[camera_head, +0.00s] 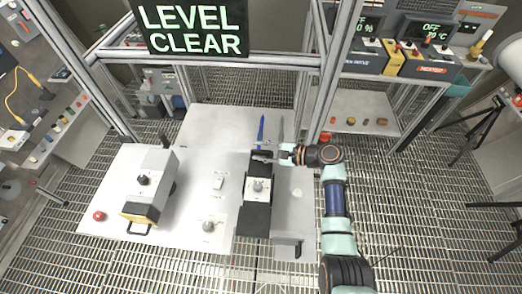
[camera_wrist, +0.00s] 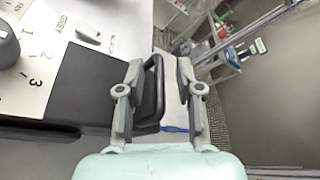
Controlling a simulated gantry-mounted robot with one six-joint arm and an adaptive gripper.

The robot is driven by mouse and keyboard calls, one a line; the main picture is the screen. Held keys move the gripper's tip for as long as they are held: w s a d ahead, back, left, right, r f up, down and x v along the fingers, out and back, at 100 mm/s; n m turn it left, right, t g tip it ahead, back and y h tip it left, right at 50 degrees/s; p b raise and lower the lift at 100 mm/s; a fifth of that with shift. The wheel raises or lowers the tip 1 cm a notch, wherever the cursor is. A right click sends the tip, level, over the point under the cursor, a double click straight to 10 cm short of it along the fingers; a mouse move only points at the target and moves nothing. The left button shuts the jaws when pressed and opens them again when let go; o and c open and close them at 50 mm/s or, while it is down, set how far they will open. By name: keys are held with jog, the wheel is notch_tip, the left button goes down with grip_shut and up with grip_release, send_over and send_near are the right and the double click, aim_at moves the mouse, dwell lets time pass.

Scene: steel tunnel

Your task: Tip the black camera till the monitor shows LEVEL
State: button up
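The monitor (camera_head: 192,26) at the top of the head view reads LEVEL CLEAR in green. A long black unit (camera_head: 256,219), which seems to be the black camera, lies on the white table with a pale dial plate across its middle. Its black body (camera_wrist: 88,82) also shows in the wrist view, with a black loop handle (camera_wrist: 158,88) at its end. My gripper (camera_head: 281,156) is at the far end of the unit. In the wrist view my gripper (camera_wrist: 157,92) is open, its fingers on either side of the handle. The handle is close to the left finger; contact is unclear.
A grey box (camera_head: 152,178) with a black knob stands at the table's left, near a red button (camera_head: 99,215). A small white switch (camera_head: 218,183) and a round knob (camera_head: 208,226) sit between. A blue tool (camera_head: 261,130) lies beyond my gripper. Metal posts frame the table.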

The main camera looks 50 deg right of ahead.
jog(key=v, duration=1.2)
dwell(0.3)
jog(key=n+g+p, duration=0.2)
jog(key=n, duration=0.2)
send_over(268, 173)
jog(key=shift+r, duration=0.2)
jog(key=w+a+r+n+g+h+p, duration=0.1)
jog(key=w+a+n, duration=0.25)
jog(key=a, duration=0.35)
jog(key=w+a+r+n+g+p, duration=0.1)
jog(key=w+a+r+n, duration=0.1)
jog(key=a+n, duration=0.4)
jog(key=s+a+r+n+t+h+p, duration=0.1)
jog(key=a+r+n, duration=0.4)
jog(key=a, duration=0.5)
jog(key=s+a+r+n+t+h+p, duration=0.1)
jog(key=s+a+r+n, duration=0.3)
jog(key=a+r, duration=0.5)
jog(key=shift+s+a+n+t+h, duration=0.2)
jog(key=shift+a+n+t+h, duration=0.3)
jog(key=shift+a+n+h, duration=0.3)
